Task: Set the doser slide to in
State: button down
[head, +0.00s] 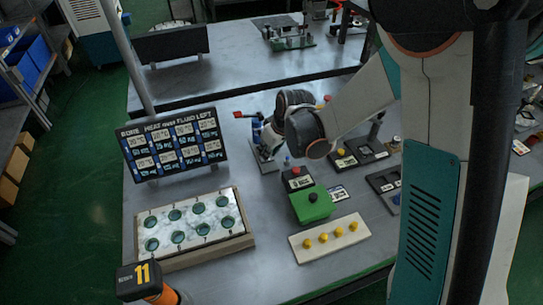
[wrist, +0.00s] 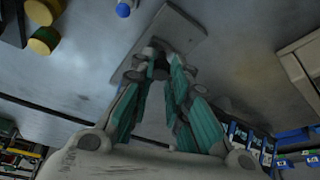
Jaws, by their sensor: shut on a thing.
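A grey base plate (head: 265,163) stands on the table beneath the end of my arm. I take it for the doser's plate. It also shows in the wrist view (wrist: 189,30), running out past my fingers. My gripper (wrist: 161,68) is shut on a small dark part at this plate, which I take to be the doser slide (wrist: 158,72). The fingers hide most of that part, so its position along its travel cannot be read. In the head view my wrist covers part of the plate and the fingers are hard to make out.
A black sign (head: 173,142) and a white panel with round wells (head: 190,227) stand left. A green block with a black knob (head: 313,203) and a strip with yellow knobs (head: 330,237) stand in front. A red-tipped lever (head: 240,114) is close by my wrist.

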jog(key=shift+w+a, duration=0.2)
jog(key=shift+w, duration=0.35)
jog(key=shift+w+a, duration=0.15)
jog(key=shift+w, duration=0.4)
jog(key=c, duration=1.5)
grip_release()
jog(key=shift+w, duration=0.1)
jog(key=shift+c, duration=0.2)
jog(key=v, duration=1.2)
